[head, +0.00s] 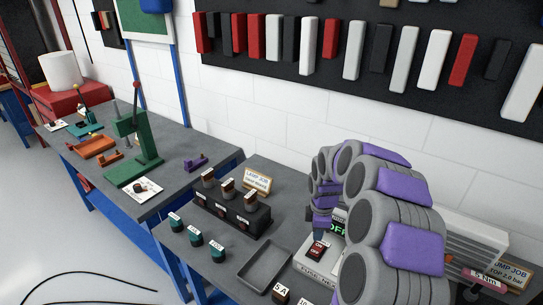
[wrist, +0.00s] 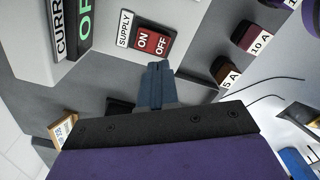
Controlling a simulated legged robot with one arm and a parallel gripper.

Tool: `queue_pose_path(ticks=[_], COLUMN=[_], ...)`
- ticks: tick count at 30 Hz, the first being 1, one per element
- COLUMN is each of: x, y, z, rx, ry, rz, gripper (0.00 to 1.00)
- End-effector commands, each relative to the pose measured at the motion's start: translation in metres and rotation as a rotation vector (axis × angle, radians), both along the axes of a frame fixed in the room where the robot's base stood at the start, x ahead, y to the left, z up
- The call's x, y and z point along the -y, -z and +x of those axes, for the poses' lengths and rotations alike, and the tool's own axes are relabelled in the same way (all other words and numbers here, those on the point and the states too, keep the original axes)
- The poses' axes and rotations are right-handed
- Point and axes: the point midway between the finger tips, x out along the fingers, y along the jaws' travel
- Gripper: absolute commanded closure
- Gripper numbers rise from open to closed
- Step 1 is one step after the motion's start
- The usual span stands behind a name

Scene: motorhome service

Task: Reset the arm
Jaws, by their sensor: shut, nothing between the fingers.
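My gripper (head: 322,228) is shut and empty, pointing down at the supply box with the arm curled above it. In the wrist view its blue-grey fingertips (wrist: 160,66) are together, just beside the red ON/OFF supply switch (wrist: 153,42). I cannot tell whether they touch it. The switch also shows in the head view (head: 317,251), below the gripper. A display (head: 339,228) with green letters sits behind, partly hidden by my arm; in the wrist view it is cut off (wrist: 86,30). My purple and grey arm covers much of the box.
A grey tray (head: 265,266) lies left of the supply box. A black block (head: 232,213) holds several fuses or relays, with several teal-topped pieces in front. A green press (head: 134,146) stands on the left bench. Fuse-like pieces, labelled 5 A (wrist: 229,72) and 10 A (wrist: 252,39), lie near the switch.

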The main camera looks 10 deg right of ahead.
Motion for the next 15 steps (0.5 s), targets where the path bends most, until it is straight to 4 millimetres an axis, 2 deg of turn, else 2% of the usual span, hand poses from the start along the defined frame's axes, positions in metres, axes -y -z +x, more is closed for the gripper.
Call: queue_pose_path(ticks=[4, 7, 15], x=[-0.008, -0.021, -0.062], y=[-0.009, -0.023, -0.069], z=[-0.007, -0.021, -0.082], rx=[0.001, -0.004, -0.029], ry=[0.025, 0.073, 0.272], rz=[0.006, 0.016, 0.03], gripper=[1.0, 1.0, 1.0])
